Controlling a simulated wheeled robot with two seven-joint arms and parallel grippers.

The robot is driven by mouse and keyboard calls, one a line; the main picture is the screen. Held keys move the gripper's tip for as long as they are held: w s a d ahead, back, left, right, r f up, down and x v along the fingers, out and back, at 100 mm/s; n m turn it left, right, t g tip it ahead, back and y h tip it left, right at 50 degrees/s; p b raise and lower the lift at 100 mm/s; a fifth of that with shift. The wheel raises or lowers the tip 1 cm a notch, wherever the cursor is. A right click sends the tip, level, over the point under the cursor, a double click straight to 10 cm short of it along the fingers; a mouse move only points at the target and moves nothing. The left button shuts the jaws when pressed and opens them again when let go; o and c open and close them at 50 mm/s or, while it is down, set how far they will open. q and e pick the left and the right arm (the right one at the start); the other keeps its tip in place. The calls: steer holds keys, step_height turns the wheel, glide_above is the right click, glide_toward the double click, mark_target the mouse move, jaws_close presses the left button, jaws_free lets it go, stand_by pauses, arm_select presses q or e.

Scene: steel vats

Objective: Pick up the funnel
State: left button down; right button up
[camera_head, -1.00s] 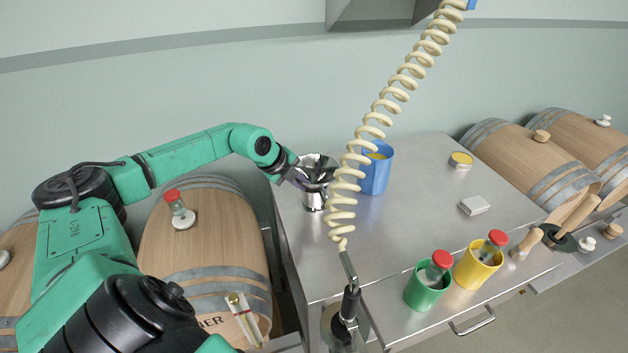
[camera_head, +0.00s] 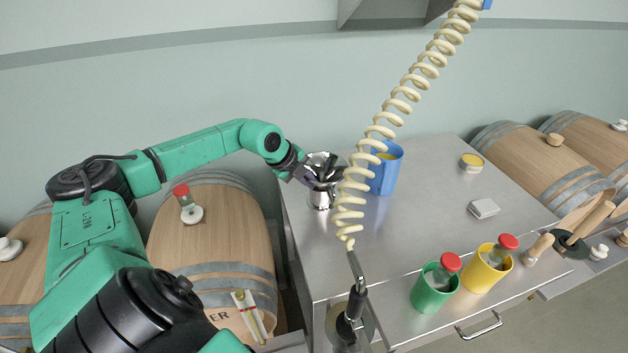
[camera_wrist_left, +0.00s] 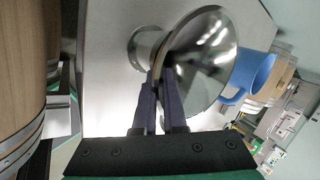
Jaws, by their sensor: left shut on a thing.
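The funnel (camera_wrist_left: 208,62) is shiny steel with a wide cone. In the head view the funnel (camera_head: 323,167) sits at the back left of the steel table, just above or in a small metal holder (camera_head: 320,199); I cannot tell whether it is clear of it. The holder also shows in the left wrist view (camera_wrist_left: 143,48). My left gripper (camera_head: 304,175) reaches in from the left and is shut on the funnel. In the left wrist view the fingers (camera_wrist_left: 160,82) meet at the funnel's near side. My right gripper is not in view.
A blue jug (camera_head: 386,170) stands close to the right of the funnel. A coiled hose (camera_head: 352,190) hangs in front. Green (camera_head: 434,292) and yellow (camera_head: 486,268) cups with red-capped bottles stand at the front edge. Barrels (camera_head: 212,240) are left of the table (camera_head: 420,225).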

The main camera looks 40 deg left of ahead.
arm_select(q)
steer(key=shift+w+r, duration=0.1)
steer(key=shift+r, duration=0.4)
step_height(320, 180, up, 6)
steer(key=shift+r+b, duration=0.15)
steer(key=shift+b, duration=0.55)
step_height(320, 180, up, 13)
steer(key=p, duration=0.2)
steer(key=shift+f, duration=0.2)
